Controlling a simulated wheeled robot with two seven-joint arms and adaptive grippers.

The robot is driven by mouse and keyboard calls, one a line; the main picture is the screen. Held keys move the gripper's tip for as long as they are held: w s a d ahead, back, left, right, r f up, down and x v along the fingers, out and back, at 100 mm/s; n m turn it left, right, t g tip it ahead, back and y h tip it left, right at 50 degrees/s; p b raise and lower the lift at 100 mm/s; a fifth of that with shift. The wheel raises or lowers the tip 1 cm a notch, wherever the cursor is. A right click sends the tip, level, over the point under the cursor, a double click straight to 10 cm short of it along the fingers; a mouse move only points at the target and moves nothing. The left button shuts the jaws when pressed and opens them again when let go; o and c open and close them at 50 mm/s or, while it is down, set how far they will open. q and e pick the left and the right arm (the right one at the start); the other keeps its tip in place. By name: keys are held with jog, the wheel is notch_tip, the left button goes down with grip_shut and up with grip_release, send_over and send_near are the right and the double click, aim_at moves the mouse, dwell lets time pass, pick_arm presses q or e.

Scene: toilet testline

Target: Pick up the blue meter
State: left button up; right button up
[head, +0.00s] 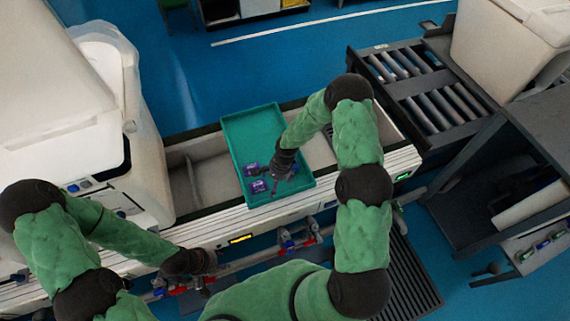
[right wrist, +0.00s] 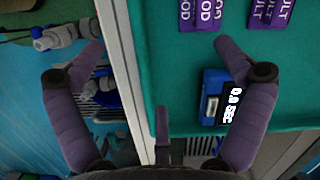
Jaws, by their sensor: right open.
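The blue meter (right wrist: 212,97) lies in the teal tray (right wrist: 180,60) in the right wrist view. It has a dark display reading "0.0 SEC" along one side. In the head view I cannot make the meter out clearly near my right gripper. My right gripper (right wrist: 158,48) is open and empty, with its fingers spread wide. Its right finger overlaps the meter's right side in the picture, and its left finger is past the tray wall. In the head view the right gripper (head: 282,170) is over the tray's lower part. My left gripper (head: 205,262) is low, in front of the conveyor.
Purple stamps or blocks lie in the tray, lettered "OOD" (right wrist: 203,14) and "ULT" (right wrist: 272,12). Blue and red valve fittings (head: 290,245) run along the front of the conveyor. A large white toilet (head: 130,160) stands at the left. The tray's upper part is clear.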

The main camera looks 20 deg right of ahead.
jog(key=w+d+r+m, duration=0.1)
jog(key=w+d, duration=0.1)
jog(key=d, duration=0.1)
jog(key=w+d+r+m+h, duration=0.1)
jog(key=w+d+r+m, duration=0.1)
jog(key=w+d+r+m+h+p, duration=0.1)
jog(key=w+d+m, duration=0.1)
jog(key=d, duration=0.1)
jog(key=shift+w+d+r, duration=0.15)
jog(key=shift+w+d, duration=0.15)
jog(key=shift+d, duration=0.05)
jog(key=shift+w+d+r, duration=0.1)
jog(key=shift+w+d, duration=0.1)
jog(key=shift+d, duration=0.1)
jog(key=shift+m, duration=0.3)
notch_tip(320, 180, down, 5)
jog(key=shift+w+d+f+b, duration=0.1)
jog(key=shift+f+b, duration=0.1)
jog(key=shift+b, duration=0.45)
jog(key=f, duration=0.2)
jog(key=a+f+b, duration=0.1)
jog(key=f, duration=0.1)
jog(key=shift+w, duration=0.1)
jog(key=shift+f+b, duration=0.35)
jog(key=shift+f, duration=0.25)
jog(key=c, duration=1.2)
